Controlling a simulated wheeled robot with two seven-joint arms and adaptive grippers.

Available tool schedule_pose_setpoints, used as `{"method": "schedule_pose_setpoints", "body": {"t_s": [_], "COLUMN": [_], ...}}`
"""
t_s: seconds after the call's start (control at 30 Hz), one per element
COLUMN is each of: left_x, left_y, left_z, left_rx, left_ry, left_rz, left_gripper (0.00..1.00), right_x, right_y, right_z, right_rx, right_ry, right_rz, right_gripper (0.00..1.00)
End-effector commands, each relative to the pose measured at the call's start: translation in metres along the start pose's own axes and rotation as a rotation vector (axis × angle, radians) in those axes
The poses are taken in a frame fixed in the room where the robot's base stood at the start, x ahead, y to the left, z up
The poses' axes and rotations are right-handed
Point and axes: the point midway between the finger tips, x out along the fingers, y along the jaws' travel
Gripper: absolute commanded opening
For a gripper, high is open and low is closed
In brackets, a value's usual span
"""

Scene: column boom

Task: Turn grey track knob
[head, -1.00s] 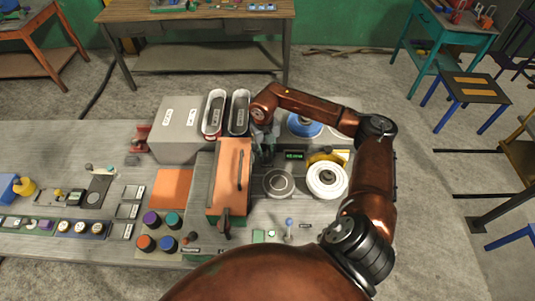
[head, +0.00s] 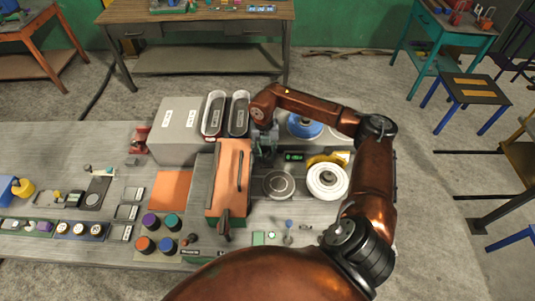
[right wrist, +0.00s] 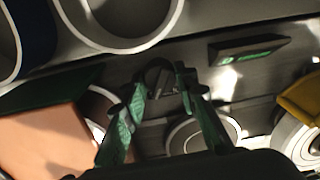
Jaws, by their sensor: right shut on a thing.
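My right gripper (head: 265,153) reaches down between the orange case and the small green display, and its fingertips are hard to see in the head view. In the right wrist view the two green-padded fingers (right wrist: 165,85) close around a small round dark grey knob (right wrist: 158,76), which looks like the grey track knob. The fingers partly cover it, and I cannot tell how far it is turned. In the head view the gripper hides the knob. My left gripper is not in view.
The orange case (head: 229,180) stands close left of the gripper. The green display (head: 294,156), a grey round plate (head: 279,184) and a white reel (head: 327,181) lie to the right. Two oval tins (head: 238,116) and a grey box (head: 181,125) stand behind.

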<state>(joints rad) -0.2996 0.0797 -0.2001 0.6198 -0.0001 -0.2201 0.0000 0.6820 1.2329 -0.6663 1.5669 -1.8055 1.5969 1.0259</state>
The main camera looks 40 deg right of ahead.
Motion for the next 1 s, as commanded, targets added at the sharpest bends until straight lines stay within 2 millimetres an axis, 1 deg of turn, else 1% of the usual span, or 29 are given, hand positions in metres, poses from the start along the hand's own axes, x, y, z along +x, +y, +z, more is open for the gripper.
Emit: {"method": "schedule_pose_setpoints", "body": {"t_s": [0.13, 0.17, 0.23, 0.5, 0.63, 0.77, 1.0], "left_x": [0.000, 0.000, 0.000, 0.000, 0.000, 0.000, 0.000], "left_y": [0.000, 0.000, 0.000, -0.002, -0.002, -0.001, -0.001], "left_z": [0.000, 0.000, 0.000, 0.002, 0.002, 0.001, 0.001], "left_rx": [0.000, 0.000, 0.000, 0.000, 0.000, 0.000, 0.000], "left_ry": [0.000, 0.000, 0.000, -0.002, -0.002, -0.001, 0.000], "left_rz": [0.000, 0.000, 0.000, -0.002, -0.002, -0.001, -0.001], "left_gripper": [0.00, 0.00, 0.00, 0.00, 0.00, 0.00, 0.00], "right_x": [-0.001, -0.001, -0.001, -0.001, -0.009, -0.030, -0.081], "right_y": [-0.001, -0.001, -0.001, 0.000, 0.000, 0.000, 0.000], "right_z": [0.001, 0.001, 0.001, 0.001, 0.001, 0.001, 0.001], "right_rx": [0.001, 0.001, 0.000, -0.001, -0.001, -0.001, 0.000], "right_ry": [-0.002, -0.002, -0.002, -0.001, -0.003, -0.005, -0.005], "right_rz": [-0.002, -0.002, -0.001, 0.000, 0.000, 0.001, 0.000], "right_gripper": [0.03, 0.29, 0.34, 0.35, 0.35, 0.35, 0.35]}}
